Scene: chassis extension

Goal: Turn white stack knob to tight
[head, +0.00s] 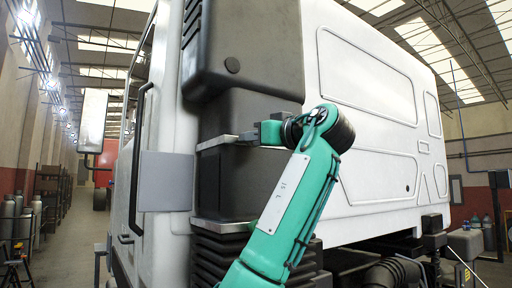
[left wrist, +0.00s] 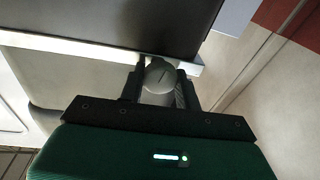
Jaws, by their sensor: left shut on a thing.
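The white stack knob (left wrist: 158,76) shows in the left wrist view as a pale round knob with a dark slot line on its face. It sits at the edge of a bright metal strip (left wrist: 90,45) on the dark stack. My left gripper (left wrist: 160,88) is shut on the knob, one dark finger on each side of it. In the head view my left gripper (head: 258,134) is at the upper metal strip (head: 216,142) of the dark stack (head: 235,175), where the knob cannot be made out. My right gripper is not in view.
The white truck cab (head: 365,120) fills the middle and right. A black grab handle (head: 137,150) and a mirror (head: 92,120) are on its left. A black ribbed part (head: 215,258) is below the stack. The hall aisle (head: 75,235) is open at the left.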

